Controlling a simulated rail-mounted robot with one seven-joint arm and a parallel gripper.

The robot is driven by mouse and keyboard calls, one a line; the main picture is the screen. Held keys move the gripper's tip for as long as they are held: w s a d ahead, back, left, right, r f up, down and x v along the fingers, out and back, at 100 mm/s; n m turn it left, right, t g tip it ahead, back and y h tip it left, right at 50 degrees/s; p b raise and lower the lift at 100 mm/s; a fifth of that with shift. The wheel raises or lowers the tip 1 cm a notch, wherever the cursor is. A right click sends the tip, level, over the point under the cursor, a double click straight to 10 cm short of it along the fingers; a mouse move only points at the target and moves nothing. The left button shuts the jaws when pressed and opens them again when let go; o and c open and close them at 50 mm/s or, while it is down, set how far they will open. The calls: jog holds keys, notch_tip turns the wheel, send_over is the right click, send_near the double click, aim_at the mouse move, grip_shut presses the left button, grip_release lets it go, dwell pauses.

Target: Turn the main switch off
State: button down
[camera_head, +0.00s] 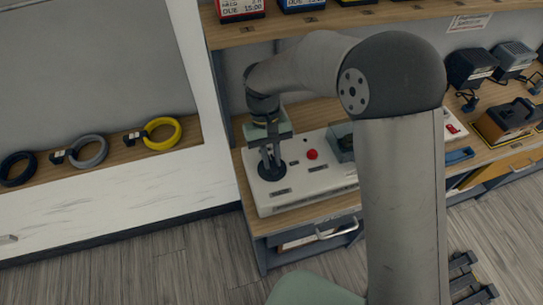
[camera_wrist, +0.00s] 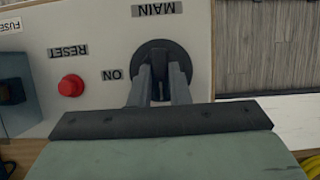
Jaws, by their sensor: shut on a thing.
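The main switch (camera_wrist: 163,46) is a round black rotary switch on a pale panel, below an upside-down MAIN label (camera_wrist: 157,9) in the wrist view. An ON label (camera_wrist: 112,74) lies to its left in that view. My gripper (camera_wrist: 160,72) is shut on the dark handle of the switch, one finger on each side. In the head view my gripper (camera_head: 270,160) points down onto the switch at the panel's left end. The fingers hide part of the handle, and I cannot read its exact angle.
A red button (camera_head: 312,154) with a RESET label (camera_wrist: 68,51) sits beside the switch on the panel (camera_head: 300,195). A clear-covered box (camera_head: 341,141) stands further right. Coiled cables (camera_head: 89,151) lie on the left shelf. Chargers (camera_head: 472,68) stand at right. My arm blocks the middle.

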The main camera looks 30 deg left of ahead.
aim_at(274, 168)
dwell(0.3)
jog(key=c, duration=1.4)
grip_release()
jog(key=shift+o, duration=0.2)
jog(key=shift+r, duration=0.1)
jog(key=shift+r, duration=0.3)
notch_tip(274, 168, up, 3)
jog(key=shift+s+d+b, duration=0.1)
jog(key=shift+d+b, duration=0.05)
jog(key=shift+b, duration=0.6)
jog(key=s+d+r+b, duration=0.2)
jog(key=s+d+r, duration=0.7)
jog(key=d, duration=0.1)
jog(key=shift+r+b, duration=0.15)
jog(key=shift+b, duration=0.15)
